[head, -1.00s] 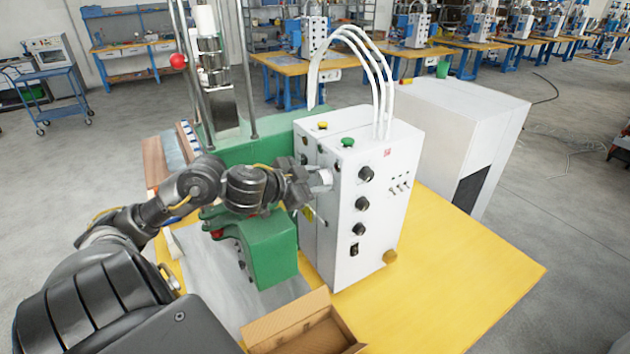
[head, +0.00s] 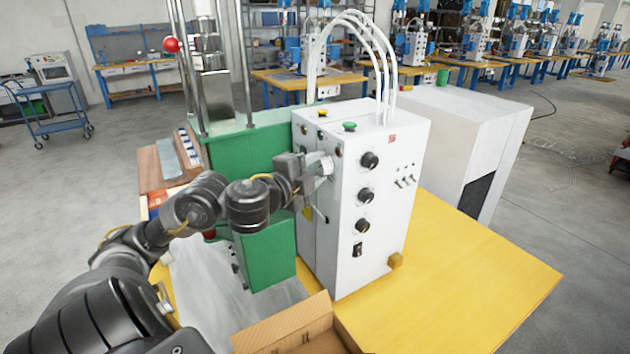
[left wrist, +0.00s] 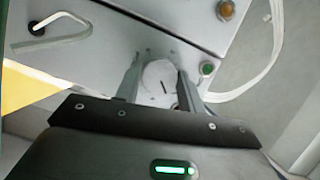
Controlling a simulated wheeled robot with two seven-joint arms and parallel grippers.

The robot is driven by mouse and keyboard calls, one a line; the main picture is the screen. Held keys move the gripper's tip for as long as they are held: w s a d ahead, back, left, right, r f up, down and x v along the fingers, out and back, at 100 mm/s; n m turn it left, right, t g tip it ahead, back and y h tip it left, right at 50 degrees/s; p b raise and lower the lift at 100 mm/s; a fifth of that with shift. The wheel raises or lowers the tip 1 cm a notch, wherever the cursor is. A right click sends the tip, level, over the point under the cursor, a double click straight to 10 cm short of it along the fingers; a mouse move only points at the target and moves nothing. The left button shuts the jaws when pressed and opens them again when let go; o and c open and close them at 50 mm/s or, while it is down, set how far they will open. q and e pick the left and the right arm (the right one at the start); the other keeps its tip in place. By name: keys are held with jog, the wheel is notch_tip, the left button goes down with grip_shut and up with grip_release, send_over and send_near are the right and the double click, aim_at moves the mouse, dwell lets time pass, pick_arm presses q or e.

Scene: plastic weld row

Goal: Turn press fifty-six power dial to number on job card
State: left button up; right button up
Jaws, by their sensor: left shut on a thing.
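The press control box (head: 345,220) is a white cabinet on the yellow table, with black knobs on its right-hand face. In the head view my left gripper (head: 322,168) reaches the box's left-hand face near its top. The left wrist view shows a round white dial (left wrist: 158,80) with a short dark mark, between the two fingers of my left gripper (left wrist: 160,88). The gripper is shut on this dial. Its number scale cannot be read. No job card can be made out. My right gripper is not in view.
A green press body (head: 265,250) stands just left of the box. An open cardboard box (head: 290,325) sits at the table's front. A large white cabinet (head: 455,140) stands behind at right. The yellow table (head: 455,270) is clear at right.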

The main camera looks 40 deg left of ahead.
pick_arm(q)
jog(key=shift+f+m+t+b, duration=0.1)
jog(key=shift+m+t+b, duration=0.2)
jog(key=shift+m+b, duration=0.45)
jog(key=o, duration=1)
jog(key=shift+c, duration=0.2)
